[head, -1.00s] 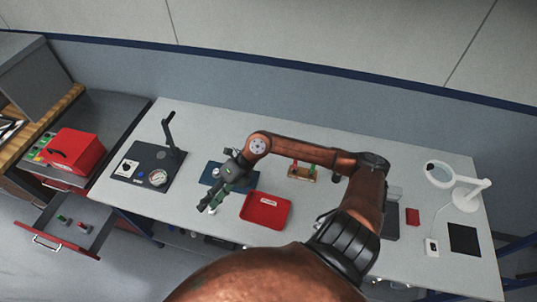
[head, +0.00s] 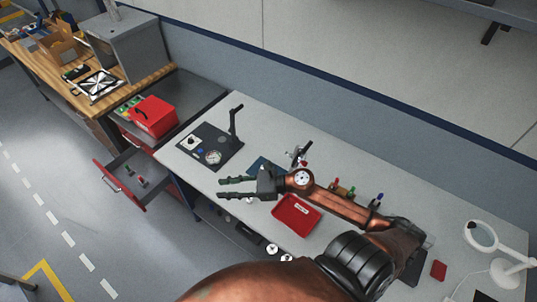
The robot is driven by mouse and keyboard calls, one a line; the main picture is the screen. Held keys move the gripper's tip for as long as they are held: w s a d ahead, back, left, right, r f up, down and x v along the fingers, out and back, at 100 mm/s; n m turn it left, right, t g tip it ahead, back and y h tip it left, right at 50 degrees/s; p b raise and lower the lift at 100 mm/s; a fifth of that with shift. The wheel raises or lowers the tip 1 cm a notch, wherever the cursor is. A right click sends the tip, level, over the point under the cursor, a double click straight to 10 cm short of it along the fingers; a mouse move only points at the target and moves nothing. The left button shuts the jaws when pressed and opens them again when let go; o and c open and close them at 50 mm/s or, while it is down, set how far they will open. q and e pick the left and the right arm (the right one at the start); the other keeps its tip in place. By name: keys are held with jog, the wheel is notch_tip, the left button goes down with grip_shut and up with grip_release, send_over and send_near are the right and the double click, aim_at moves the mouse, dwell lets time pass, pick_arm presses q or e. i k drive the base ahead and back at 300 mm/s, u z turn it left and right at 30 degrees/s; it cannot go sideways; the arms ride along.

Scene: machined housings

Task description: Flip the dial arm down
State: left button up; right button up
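The dial panel (head: 212,155) is a dark plate at the left end of the bench, with a round white gauge (head: 213,156) and a white square with a dark knob (head: 192,142). A black arm (head: 234,124) stands upright at its back right. My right gripper (head: 222,189) is open and empty, with its two fingers pointing left. It shows in front of the panel, near the bench's front edge, and is apart from the black arm. My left gripper is not in view.
A red tray (head: 297,216) lies beside my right forearm. A blue plate (head: 262,167) is partly hidden behind the gripper. A small grey metal device (head: 298,156) stands behind my wrist. A red box (head: 153,117) sits on the left cabinet, above an open drawer (head: 135,174).

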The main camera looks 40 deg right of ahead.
aim_at(298, 156)
jog(key=u, duration=0.6)
jog(key=k, duration=1)
jog(key=z, duration=1.65)
jog(key=i, duration=0.5)
jog(key=z, duration=0.1)
